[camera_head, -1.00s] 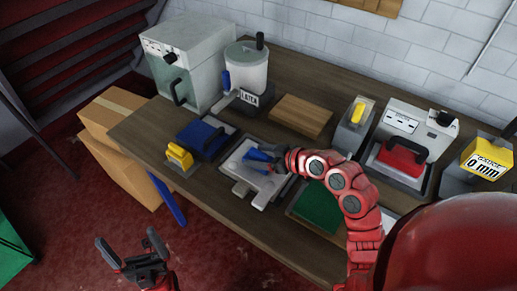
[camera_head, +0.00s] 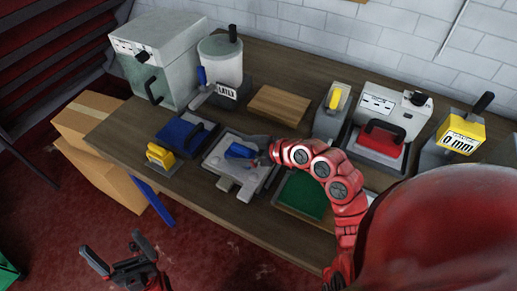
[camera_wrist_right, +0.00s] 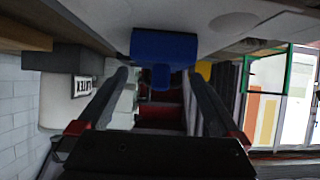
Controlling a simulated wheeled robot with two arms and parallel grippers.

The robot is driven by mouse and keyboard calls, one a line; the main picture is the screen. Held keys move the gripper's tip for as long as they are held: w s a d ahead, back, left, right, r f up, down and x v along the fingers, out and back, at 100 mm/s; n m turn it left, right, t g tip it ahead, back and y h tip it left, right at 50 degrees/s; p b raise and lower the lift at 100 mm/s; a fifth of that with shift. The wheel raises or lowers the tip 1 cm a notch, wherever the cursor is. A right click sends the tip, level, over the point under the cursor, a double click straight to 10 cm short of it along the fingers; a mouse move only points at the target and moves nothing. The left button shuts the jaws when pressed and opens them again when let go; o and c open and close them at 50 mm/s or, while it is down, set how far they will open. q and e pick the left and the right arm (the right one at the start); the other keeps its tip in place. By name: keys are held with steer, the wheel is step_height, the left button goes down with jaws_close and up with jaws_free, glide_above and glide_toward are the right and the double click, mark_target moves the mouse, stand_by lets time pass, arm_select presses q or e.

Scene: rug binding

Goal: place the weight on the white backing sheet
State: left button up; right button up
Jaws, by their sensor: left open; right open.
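A blue handle (camera_head: 240,151), likely the weight's, sits on the pale grey plate (camera_head: 222,167) at the table's front middle. It also shows in the right wrist view (camera_wrist_right: 165,45), just beyond and between the fingertips. My right gripper (camera_head: 262,159) is open beside its right end, and nothing is held. The right fingers also show apart in the wrist view (camera_wrist_right: 155,76). The arm partly hides the plate's right side. The white backing sheet cannot be told with certainty; the pale plate may carry it. My left gripper (camera_head: 112,248) is open and empty over the floor, in front of the table.
A blue pad (camera_head: 180,136) and a yellow-handled tool (camera_head: 160,155) lie left of the plate. A green board (camera_head: 304,194) lies right of it. A grey machine (camera_head: 165,62), a pot (camera_head: 220,62), a wood block (camera_head: 280,104) and a red-handled press (camera_head: 380,139) stand behind.

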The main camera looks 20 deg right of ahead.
steer(key=b+v, duration=0.1)
steer(key=v, duration=1)
steer(key=shift+b, duration=0.4)
